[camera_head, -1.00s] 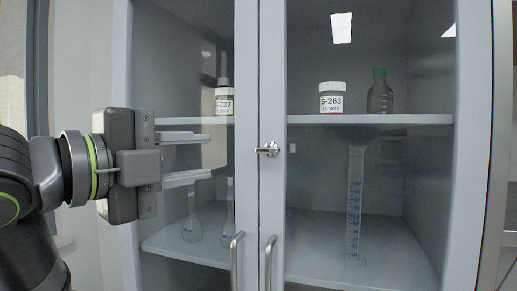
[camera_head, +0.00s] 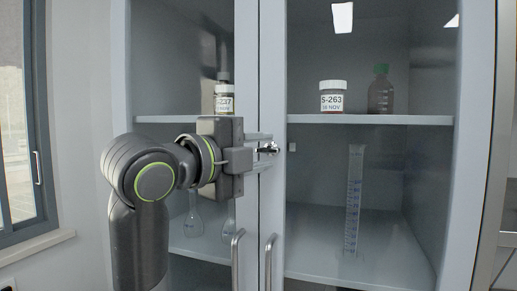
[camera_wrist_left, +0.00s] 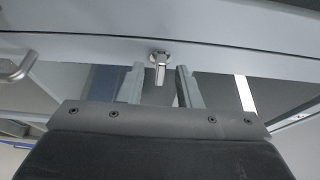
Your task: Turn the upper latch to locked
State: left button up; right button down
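The latch (camera_head: 268,149) is a small metal lever on the seam between the two cabinet doors, at mid height. In the left wrist view the latch (camera_wrist_left: 159,62) shows as a round base with a short lever pointing toward the gripper. My left gripper (camera_head: 262,143) has its fingertips at the latch in the head view. In the left wrist view the fingers (camera_wrist_left: 159,80) stand apart, one on each side of the lever, with gaps visible. The gripper is open. My right gripper is in neither view.
Two door handles (camera_head: 237,260) (camera_head: 269,262) hang below the latch. Behind the glass are a jar marked S-263 (camera_head: 333,102), a green-capped bottle (camera_head: 381,95), a graduated cylinder (camera_head: 354,200) and flasks (camera_head: 193,220). A window (camera_head: 25,130) is at the left.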

pick_arm(q)
grip_shut()
